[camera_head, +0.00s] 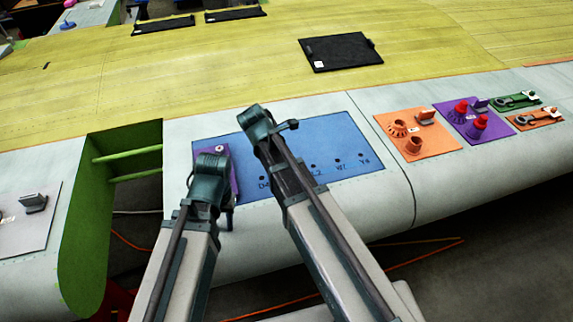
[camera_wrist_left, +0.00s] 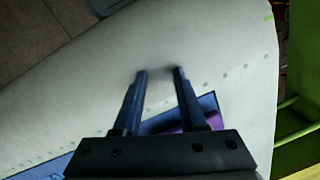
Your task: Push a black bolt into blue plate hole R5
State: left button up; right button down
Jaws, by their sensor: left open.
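The blue plate (camera_head: 345,140) lies on the pale wing skin, with several small dark labelled holes along its lower part. My arms cover part of it. I cannot make out the R5 label. A purple plate (camera_head: 234,183) at its left end is partly behind my left arm; no black bolt can be made out. My left gripper (camera_wrist_left: 160,71) is open in the left wrist view, with nothing between its fingers, above the pale skin. The blue plate's edge (camera_wrist_left: 207,101) shows behind the fingers. My right arm reaches over the blue plate, its fingers not discernible.
An orange plate (camera_head: 436,143) and a purple plate with red parts (camera_head: 462,132) lie to the right, with green and orange tool plates beyond. An open green bay (camera_head: 90,225) lies left of the blue plate. A black panel (camera_head: 340,51) lies on the yellow skin behind.

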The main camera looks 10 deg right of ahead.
pick_arm(q)
jog(key=shift+s+a+f, duration=0.15)
jog(key=shift+s+f, duration=0.05)
jog(key=shift+f, duration=0.1)
pick_arm(e)
jog(key=shift+s+f, duration=0.15)
jog(key=shift+f, duration=0.2)
